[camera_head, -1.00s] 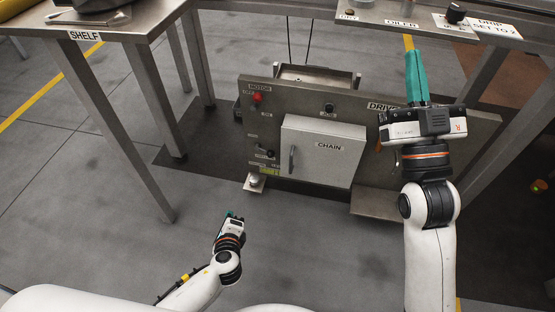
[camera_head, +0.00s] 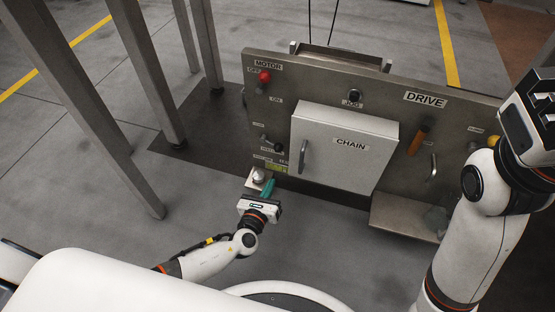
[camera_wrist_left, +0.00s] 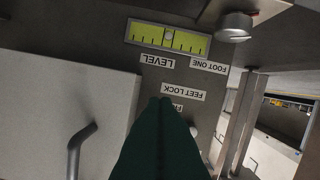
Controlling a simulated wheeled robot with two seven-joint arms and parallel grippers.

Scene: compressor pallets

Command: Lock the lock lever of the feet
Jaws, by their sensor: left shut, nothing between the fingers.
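The lever with a dark knob (camera_head: 278,147) stands out of the drive panel's lower left, left of the chain cover. In the left wrist view the FEET LOCK label (camera_wrist_left: 164,91) appears upside down, just beyond the green fingers. My left gripper (camera_head: 269,186) is shut and empty, low in front of the panel and below the lever. Its fingertips also show in the left wrist view (camera_wrist_left: 160,101).
The white chain cover (camera_head: 343,150) with its handle (camera_head: 303,155) is beside the lever. A round metal foot knob (camera_head: 259,175) is close to the left fingers. The green level gauge (camera_wrist_left: 168,37) sits near the labels. Grey table legs (camera_head: 90,110) stand left; the floor before them is clear.

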